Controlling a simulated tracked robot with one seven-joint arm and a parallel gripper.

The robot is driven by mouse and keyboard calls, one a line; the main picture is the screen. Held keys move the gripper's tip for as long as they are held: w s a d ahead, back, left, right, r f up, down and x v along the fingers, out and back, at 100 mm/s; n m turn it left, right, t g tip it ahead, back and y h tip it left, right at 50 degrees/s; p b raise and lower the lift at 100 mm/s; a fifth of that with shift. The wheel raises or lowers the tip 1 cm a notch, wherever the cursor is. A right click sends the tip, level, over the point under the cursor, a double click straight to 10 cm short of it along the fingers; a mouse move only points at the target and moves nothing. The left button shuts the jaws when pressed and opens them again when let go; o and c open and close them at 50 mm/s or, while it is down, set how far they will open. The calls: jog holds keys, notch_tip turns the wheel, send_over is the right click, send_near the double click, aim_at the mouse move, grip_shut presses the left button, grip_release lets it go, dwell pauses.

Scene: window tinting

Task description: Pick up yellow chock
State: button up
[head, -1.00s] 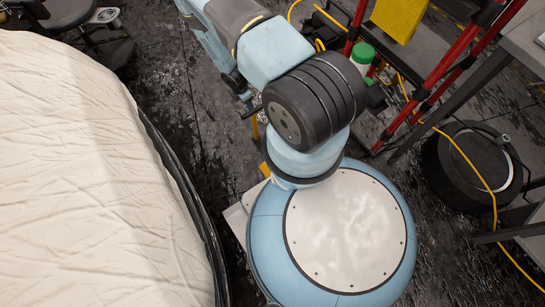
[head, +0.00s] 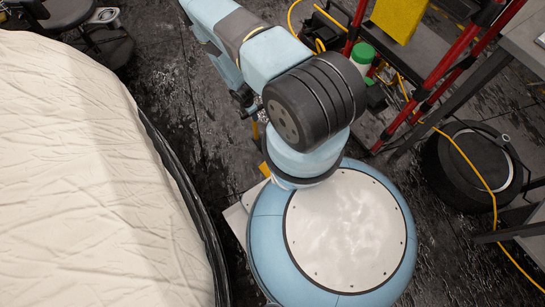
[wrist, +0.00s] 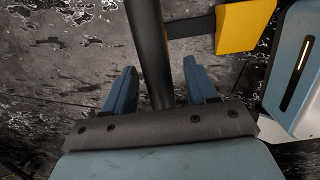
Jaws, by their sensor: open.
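The yellow chock (wrist: 245,25) shows in the wrist view as a yellow block at the upper right. A short dark bar joins it to a long dark bar (wrist: 148,45) that runs down between my fingers. My gripper (wrist: 160,68) is open, with one blue finger on each side of the dark bar. I cannot tell if either finger touches it. In the head view, only small yellow bits of what looks like the chock (head: 264,170) show beside my arm; my arm and body hide the rest.
A large object under a cream cover (head: 90,170) stands on the left. On the right are a red-framed stand (head: 440,75), a tire (head: 470,165) and a yellow cable (head: 465,155) across the dark floor. A green-capped bottle (head: 362,57) stands behind my arm.

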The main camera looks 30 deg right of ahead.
jog(key=shift+d+f, duration=0.15)
jog(key=shift+f, duration=0.65)
grip_shut()
dwell(0.9)
